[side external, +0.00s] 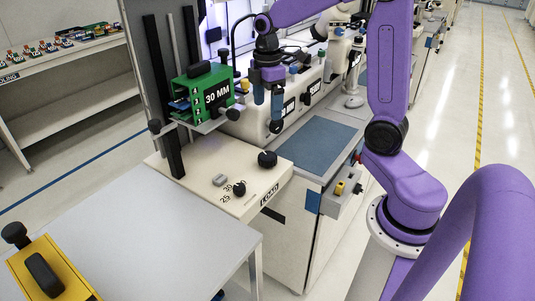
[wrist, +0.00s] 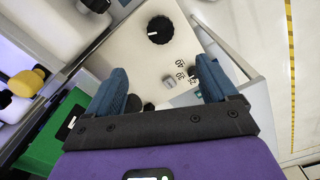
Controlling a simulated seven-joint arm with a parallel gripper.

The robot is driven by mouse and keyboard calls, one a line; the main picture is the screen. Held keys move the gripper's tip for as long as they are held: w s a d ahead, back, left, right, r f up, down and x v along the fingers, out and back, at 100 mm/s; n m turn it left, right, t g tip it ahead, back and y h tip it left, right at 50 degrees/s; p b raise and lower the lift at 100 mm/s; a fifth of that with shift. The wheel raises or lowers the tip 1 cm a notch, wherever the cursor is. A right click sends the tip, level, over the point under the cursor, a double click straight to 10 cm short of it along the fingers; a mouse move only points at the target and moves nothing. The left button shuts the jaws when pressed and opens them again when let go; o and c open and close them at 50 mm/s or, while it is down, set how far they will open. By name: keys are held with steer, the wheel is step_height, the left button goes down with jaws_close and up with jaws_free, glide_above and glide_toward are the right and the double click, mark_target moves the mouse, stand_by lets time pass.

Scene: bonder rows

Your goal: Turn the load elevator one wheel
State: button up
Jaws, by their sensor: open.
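The load elevator's cream base (side external: 225,205), lettered LOAD, carries a large black ribbed knob (side external: 267,159) at its right corner, which looks like the wheel. In the wrist view this wheel (wrist: 160,29) lies beyond the fingertips, near the top.
The green magazine (side external: 210,96) on its upright rails stands close to the left of my gripper. A grey button (side external: 219,180) is on the base. A grey table (side external: 150,235) is in front, with a yellow block (side external: 50,275). A blue pad (side external: 318,145) lies to the right.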

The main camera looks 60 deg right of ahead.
mark_target(268, 156)
step_height(268, 156, down, 17)
stand_by(0.6)
steer(key=c, duration=1.1)
